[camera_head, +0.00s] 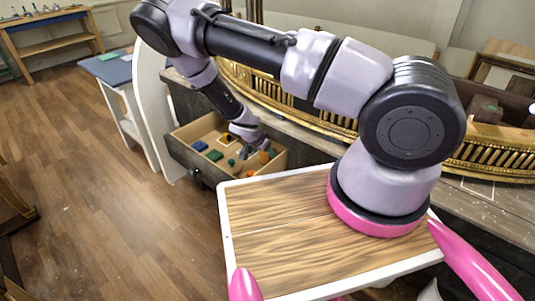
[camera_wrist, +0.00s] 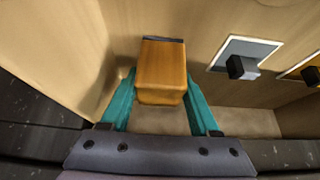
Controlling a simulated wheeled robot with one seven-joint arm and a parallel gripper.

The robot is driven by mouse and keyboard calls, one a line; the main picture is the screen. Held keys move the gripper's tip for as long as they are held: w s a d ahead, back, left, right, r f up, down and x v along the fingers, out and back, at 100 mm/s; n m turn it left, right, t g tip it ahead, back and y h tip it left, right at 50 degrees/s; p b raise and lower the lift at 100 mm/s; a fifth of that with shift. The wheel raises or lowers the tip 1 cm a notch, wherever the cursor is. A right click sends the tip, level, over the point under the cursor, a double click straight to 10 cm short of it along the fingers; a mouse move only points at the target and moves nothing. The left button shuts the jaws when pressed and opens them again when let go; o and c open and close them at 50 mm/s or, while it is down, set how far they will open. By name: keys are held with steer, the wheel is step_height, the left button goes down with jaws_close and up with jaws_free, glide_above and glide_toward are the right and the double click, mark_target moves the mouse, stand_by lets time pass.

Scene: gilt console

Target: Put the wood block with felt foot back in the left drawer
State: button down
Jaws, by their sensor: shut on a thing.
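The wood block (camera_wrist: 162,68) is orange-brown with a dark strip, likely the felt, along its far end in the wrist view. My gripper (camera_wrist: 160,84) has its teal fingers on both sides of the block and is shut on it. In the head view my gripper (camera_head: 252,148) is low, inside the open drawer (camera_head: 180,148). Tan wooden walls surround the block in the wrist view. I cannot tell whether the block touches the drawer floor. The block is not clearly told apart from other small pieces in the head view.
In the wrist view a pale plate with a dark knob-like piece (camera_wrist: 242,67) is right of the block. The gilt console edge (camera_head: 290,102) runs behind my arm.

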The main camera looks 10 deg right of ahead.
steer(key=shift+f, duration=0.15)
steer(key=shift+c, duration=0.6)
jaws_free()
steer(key=s+v, duration=0.1)
steer(key=v, duration=0.9)
step_height(320, 180, up, 31)
steer(key=s+d+n+y, duration=0.2)
steer(key=y, duration=0.4)
steer(key=s+d+r+n+t, duration=0.1)
steer(key=s+d+r+n, duration=0.1)
steer(key=s+r, duration=0.6)
steer(key=s+d+r+n+t, duration=0.2)
steer(key=s+d+r, duration=0.3)
steer(key=s+r, duration=0.3)
step_height(320, 180, up, 4)
steer(key=shift+s+f+n+t+y, duration=0.25)
steer(key=shift+s+n+t+y, duration=0.05)
steer(key=shift+y, duration=0.1)
steer(key=shift+d, duration=0.15)
